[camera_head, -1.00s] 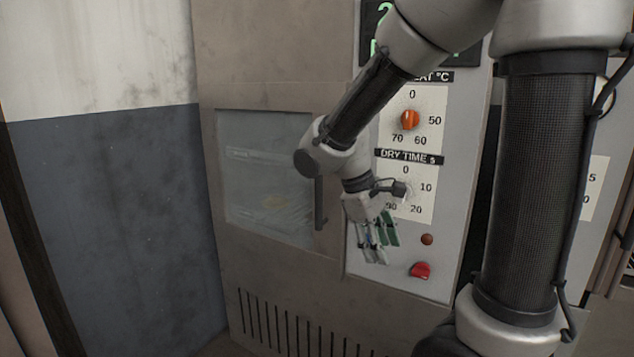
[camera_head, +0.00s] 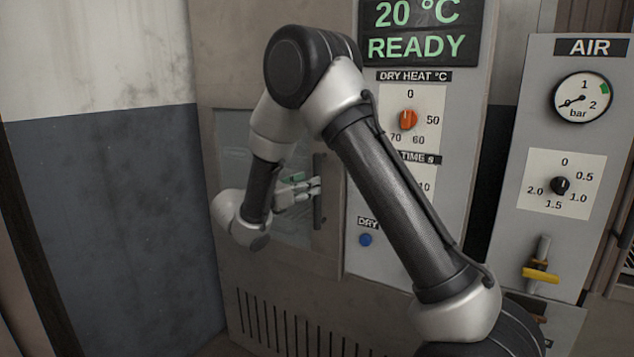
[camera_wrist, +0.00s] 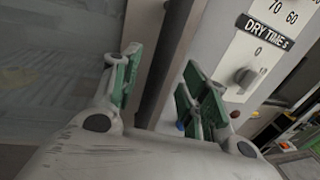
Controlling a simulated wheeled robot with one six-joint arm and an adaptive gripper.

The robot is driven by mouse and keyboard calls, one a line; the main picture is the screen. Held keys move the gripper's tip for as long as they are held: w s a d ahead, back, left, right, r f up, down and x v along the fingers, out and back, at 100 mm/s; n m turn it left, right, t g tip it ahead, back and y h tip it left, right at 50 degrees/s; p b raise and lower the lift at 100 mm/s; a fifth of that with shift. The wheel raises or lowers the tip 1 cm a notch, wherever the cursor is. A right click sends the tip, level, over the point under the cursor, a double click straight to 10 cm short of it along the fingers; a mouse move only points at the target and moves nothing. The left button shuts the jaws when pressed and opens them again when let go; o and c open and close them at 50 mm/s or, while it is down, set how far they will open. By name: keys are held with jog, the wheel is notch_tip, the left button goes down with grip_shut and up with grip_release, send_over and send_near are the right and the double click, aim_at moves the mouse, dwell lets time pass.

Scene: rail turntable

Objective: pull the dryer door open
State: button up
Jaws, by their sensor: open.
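The dryer door (camera_head: 236,125) is a glass panel in a brown-grey frame, and it looks shut. Its dark upright handle (camera_head: 320,210) is at the door's right side. My gripper (camera_head: 314,187) is open and points right, with its fingertips at the handle's mid-height. In the wrist view my gripper (camera_wrist: 163,62) has its green-padded fingers spread, one to each side of an upright brownish and dark strip. I cannot tell there whether that strip is the handle or the frame edge, or whether the fingers touch it. My arm hides part of the glass.
The dryer's control panel (camera_head: 384,262) is right of the door, with an orange heat knob (camera_head: 408,119), a blue DRY button (camera_head: 366,240) and a READY display (camera_head: 416,46). An air panel (camera_head: 535,110) stands further right. A wall (camera_head: 110,210) is at the left.

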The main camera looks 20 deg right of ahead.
jog(key=x, duration=0.5)
jog(key=shift+c, duration=0.3)
grip_shut()
